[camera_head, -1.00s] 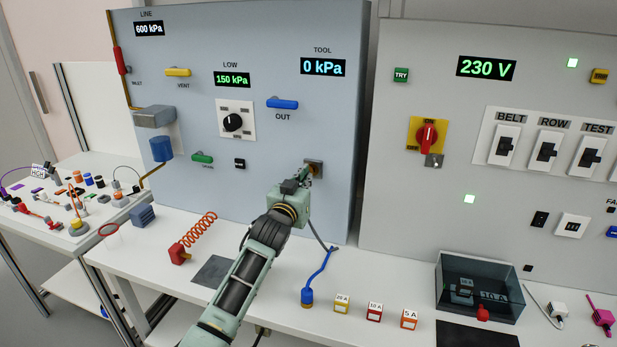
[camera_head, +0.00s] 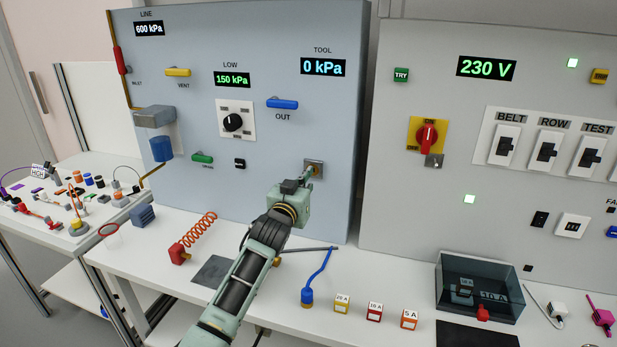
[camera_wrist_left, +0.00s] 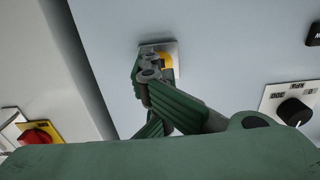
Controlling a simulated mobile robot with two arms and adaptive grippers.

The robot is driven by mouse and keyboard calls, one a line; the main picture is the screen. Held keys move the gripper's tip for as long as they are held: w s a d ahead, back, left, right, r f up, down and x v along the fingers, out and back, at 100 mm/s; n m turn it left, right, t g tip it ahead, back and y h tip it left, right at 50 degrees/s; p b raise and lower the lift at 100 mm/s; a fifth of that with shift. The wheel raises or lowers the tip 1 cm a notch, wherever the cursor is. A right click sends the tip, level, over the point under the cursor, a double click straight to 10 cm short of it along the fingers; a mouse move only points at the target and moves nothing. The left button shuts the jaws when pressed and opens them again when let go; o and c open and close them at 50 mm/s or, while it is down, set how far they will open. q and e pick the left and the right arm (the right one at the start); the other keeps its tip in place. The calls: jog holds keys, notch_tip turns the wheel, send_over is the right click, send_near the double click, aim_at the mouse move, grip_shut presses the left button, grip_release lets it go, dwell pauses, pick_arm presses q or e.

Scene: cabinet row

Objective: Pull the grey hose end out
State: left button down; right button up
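The grey hose (camera_head: 318,249) lies on the bench top in the head view. It runs left behind my left arm. A small brass-coloured piece (camera_head: 277,262) shows beside the arm and may be the hose end; the arm hides part of this area. The square port (camera_head: 314,167) on the blue-grey panel shows a yellow-brass middle, also in the left wrist view (camera_wrist_left: 168,60). My left gripper (camera_head: 307,178) is just in front of the port. No hose shows between its fingers, which overlap, so their opening is unclear. My right gripper is out of view.
A blue hose (camera_head: 320,272) stands on the bench right of my arm, near the small fuse blocks (camera_head: 374,311). A red coiled hose (camera_head: 198,232) is at the left. The blue OUT handle (camera_head: 282,104) is above the port. The TOOL display (camera_head: 323,67) reads 0 kPa.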

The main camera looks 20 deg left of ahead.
pick_arm(q)
jog(key=c, duration=2.4)
grip_release()
jog(key=shift+c, duration=0.2)
jog(key=o, duration=0.9)
jog(key=shift+c, duration=0.2)
